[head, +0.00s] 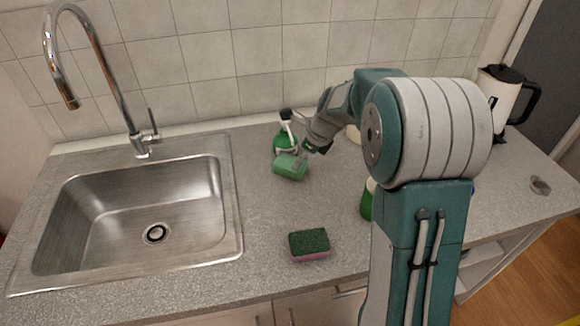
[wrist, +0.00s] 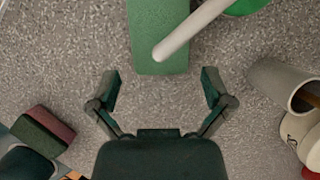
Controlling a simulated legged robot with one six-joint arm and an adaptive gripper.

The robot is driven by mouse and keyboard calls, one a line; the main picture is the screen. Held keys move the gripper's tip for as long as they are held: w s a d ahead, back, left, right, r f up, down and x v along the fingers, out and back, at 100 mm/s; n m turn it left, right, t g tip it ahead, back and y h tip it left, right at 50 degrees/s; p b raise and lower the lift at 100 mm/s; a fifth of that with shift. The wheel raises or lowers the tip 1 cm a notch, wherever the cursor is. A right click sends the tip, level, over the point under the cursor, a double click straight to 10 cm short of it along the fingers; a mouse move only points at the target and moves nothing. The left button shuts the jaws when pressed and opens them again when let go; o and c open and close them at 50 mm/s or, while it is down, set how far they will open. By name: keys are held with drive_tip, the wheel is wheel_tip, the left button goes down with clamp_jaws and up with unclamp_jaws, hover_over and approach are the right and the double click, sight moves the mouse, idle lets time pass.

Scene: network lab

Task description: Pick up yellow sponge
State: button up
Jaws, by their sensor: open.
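I see no plainly yellow sponge. A light green sponge (head: 290,166) lies on the counter beside the green and white spray bottle (head: 285,143). This sponge shows at the top of the wrist view (wrist: 158,38), with the bottle's white nozzle (wrist: 190,30) over its right part. A second sponge (head: 309,245), dark green on top and pink below, lies nearer the front edge and shows at the left of the wrist view (wrist: 47,132). My gripper (wrist: 161,88) is open and empty, its fingertips just short of the light green sponge. In the head view my arm partly hides it.
A steel sink (head: 238,225) with a tall tap (head: 120,95) is at left. A green bottle (head: 367,203) is partly behind my arm. A white and black kettle (head: 497,98) stands back right. A grey cylinder (wrist: 285,85) is right of my gripper. The counter between the two sponges is clear.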

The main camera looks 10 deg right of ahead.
sight(318, 180)
drive_tip(key=x, duration=0.5)
drive_tip(key=shift+w+a, duration=0.1)
drive_tip(key=shift+a, duration=0.05)
drive_tip(key=shift+r, duration=0.1)
drive_tip(key=c, duration=0.5)
drive_tip(key=shift+c, duration=0.2)
drive_tip(key=shift+r, duration=0.1)
drive_tip(key=shift+r, duration=0.55)
drive_tip(key=s+d, duration=0.1)
drive_tip(key=d, duration=0.1)
drive_tip(key=s+d, duration=0.4)
drive_tip(key=shift+s+d, duration=0.1)
drive_tip(key=shift+d, duration=0.2)
wheel_tip(318, 180, up, 14)
drive_tip(key=shift+a+f, duration=0.15)
drive_tip(key=shift+c, duration=0.2)
